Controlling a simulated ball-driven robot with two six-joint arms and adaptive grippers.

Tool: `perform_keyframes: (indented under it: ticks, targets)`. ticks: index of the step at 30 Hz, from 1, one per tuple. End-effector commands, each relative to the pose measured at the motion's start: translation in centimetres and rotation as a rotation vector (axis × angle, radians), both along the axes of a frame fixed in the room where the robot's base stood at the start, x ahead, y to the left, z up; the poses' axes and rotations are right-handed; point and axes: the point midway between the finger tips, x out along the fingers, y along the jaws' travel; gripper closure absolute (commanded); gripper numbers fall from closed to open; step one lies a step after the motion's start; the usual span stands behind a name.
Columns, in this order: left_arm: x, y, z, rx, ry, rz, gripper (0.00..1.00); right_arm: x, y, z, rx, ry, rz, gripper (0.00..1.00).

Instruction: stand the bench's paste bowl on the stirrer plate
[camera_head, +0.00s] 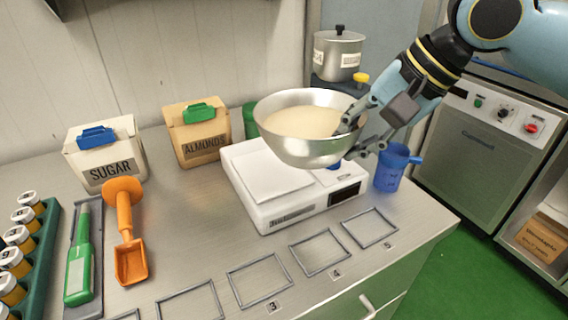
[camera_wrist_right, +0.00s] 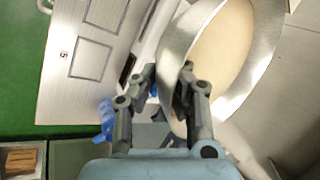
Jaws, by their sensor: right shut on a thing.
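The steel bowl (camera_head: 305,150) holds pale cream paste (camera_head: 302,122). My right gripper (camera_head: 352,132) is shut on the bowl's right rim; the wrist view shows its fingers (camera_wrist_right: 166,84) on either side of the bowl wall (camera_wrist_right: 172,50). The bowl is roughly upright, over the back right part of a white flat-topped appliance (camera_head: 262,178) with a dark display on its front. It seems to hang above that top; the bowl hides the space beneath it. I cannot tell whether this appliance is the stirrer plate. My left gripper is out of view.
A blue jug (camera_head: 389,170) stands right of the appliance, close under my gripper. A lidded pot (camera_head: 338,55) is behind. Almonds (camera_head: 198,140) and sugar (camera_head: 105,155) boxes, an orange scoop (camera_head: 129,245) and several jars are left. Outlined squares (camera_head: 320,252) mark the clear front edge.

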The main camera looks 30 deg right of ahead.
Motion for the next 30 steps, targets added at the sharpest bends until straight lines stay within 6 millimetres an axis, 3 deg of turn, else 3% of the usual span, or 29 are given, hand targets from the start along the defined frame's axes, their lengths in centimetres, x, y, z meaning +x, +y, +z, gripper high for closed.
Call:
perform_keyframes:
  ticks: [16,23,30]
  targets:
    - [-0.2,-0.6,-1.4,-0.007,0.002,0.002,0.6,9.8,1.2,-5.7,0.007,-0.003,-0.001,1.0]
    - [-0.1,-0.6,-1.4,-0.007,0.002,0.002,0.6,11.0,1.3,-6.7,0.005,-0.002,0.003,1.0]
    - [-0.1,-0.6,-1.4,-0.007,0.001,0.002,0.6,10.9,1.3,-9.9,0.004,0.001,0.0,1.0]
